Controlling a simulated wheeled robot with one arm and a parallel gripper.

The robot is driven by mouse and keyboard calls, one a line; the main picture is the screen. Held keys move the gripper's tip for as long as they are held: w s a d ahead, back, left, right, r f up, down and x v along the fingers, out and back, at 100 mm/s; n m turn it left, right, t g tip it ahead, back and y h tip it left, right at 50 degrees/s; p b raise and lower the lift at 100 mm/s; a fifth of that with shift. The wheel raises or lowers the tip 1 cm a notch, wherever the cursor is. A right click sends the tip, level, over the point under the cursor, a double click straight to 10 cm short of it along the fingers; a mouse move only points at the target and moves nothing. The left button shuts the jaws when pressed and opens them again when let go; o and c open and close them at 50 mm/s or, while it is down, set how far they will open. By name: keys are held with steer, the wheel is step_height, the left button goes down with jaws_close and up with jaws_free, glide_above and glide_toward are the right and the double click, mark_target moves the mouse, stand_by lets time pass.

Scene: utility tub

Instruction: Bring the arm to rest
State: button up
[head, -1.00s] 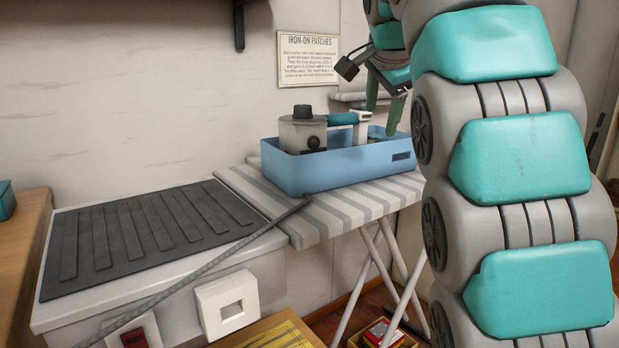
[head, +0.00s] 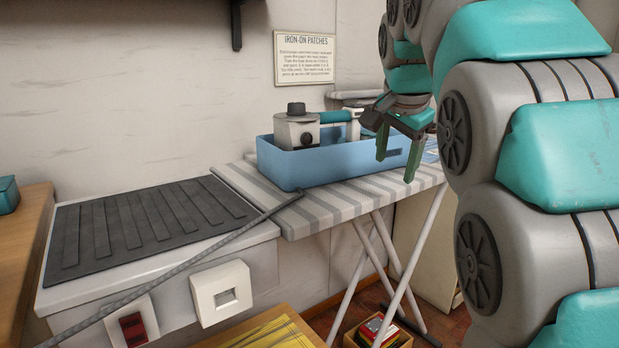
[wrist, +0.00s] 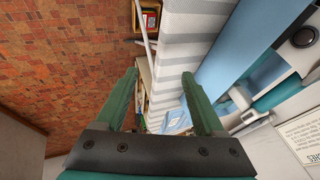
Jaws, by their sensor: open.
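My gripper (head: 396,166) is open and empty, its green fingers pointing down in front of the right end of the blue tub in the head view. In the wrist view my gripper (wrist: 160,105) shows both fingers spread apart with nothing held between them. The blue tub (head: 315,172) stands on the striped ironing board (head: 330,208). The tub's wall (wrist: 240,55) also shows in the wrist view, to the right of the fingers.
A grey ribbed mat (head: 140,225) lies on the white counter at left, and a dark cord crosses its front. A paper sign (head: 304,58) hangs on the wall. A small box (head: 378,332) stands on the brick floor below the board.

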steer(key=s+f+n+g+y, duration=0.1)
steer(key=s+f+n+g, duration=0.6)
steer(key=s+f, duration=2.7)
steer(key=s+n, duration=0.1)
steer(key=n, duration=0.3)
steer(key=shift+s+g, duration=0.15)
steer(key=shift+g, duration=0.15)
